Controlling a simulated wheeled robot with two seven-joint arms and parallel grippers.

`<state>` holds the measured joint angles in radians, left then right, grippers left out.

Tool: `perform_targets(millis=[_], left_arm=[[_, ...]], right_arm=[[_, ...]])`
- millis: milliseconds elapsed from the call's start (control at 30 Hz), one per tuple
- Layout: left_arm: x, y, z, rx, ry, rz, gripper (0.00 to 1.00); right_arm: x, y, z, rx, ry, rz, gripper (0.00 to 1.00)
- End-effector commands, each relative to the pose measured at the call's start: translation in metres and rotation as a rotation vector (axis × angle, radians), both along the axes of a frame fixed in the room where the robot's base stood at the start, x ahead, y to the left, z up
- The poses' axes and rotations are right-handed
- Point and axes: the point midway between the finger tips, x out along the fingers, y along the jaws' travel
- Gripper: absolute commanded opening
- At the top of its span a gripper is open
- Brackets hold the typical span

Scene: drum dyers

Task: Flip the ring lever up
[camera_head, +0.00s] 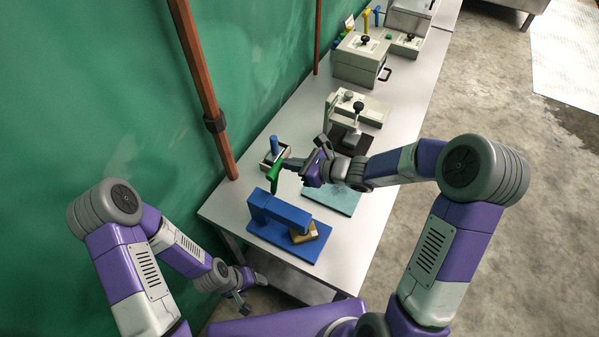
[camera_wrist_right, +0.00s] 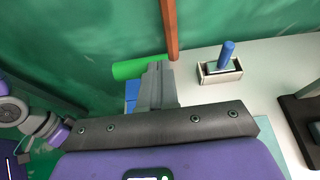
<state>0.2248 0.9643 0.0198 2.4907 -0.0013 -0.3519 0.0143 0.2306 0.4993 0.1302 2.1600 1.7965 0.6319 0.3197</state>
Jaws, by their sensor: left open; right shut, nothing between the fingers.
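A blue press (camera_head: 285,220) stands at the near end of the grey table with a green lever handle (camera_head: 274,178) rising at its back; I cannot tell for sure that this is the ring lever. My right gripper (camera_head: 290,164) is shut and empty, right beside the green handle's top. In the right wrist view, the shut fingers (camera_wrist_right: 160,72) overlap the right end of the green handle (camera_wrist_right: 137,67); I cannot tell whether they touch. A bit of blue press (camera_wrist_right: 131,92) shows below it. My left gripper (camera_head: 242,296) is open, low beside the table's near end, away from the press.
A small box with an upright blue handle (camera_head: 274,144) stands just behind the green lever. A brass-coloured block (camera_head: 304,234) sits at the press front. A teal mat (camera_head: 343,201) and a beige device (camera_head: 362,104) lie farther along. A reddish-brown post (camera_head: 204,85) rises at the left.

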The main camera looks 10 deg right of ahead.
Motion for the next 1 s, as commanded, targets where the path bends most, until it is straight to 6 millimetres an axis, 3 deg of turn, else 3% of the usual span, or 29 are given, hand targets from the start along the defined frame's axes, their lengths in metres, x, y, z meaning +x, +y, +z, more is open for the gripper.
perform_targets(millis=[433, 1000], left_arm=[[0.000, 0.000, -0.018, 0.000, 0.000, 0.000, 0.66], [0.000, 0.000, -0.021, 0.000, 0.000, 0.000, 0.66]], right_arm=[[0.027, 0.027, 0.007, 0.005, 0.000, -0.020, 0.00], [0.034, 0.035, 0.011, 0.008, -0.003, -0.020, 0.00]])
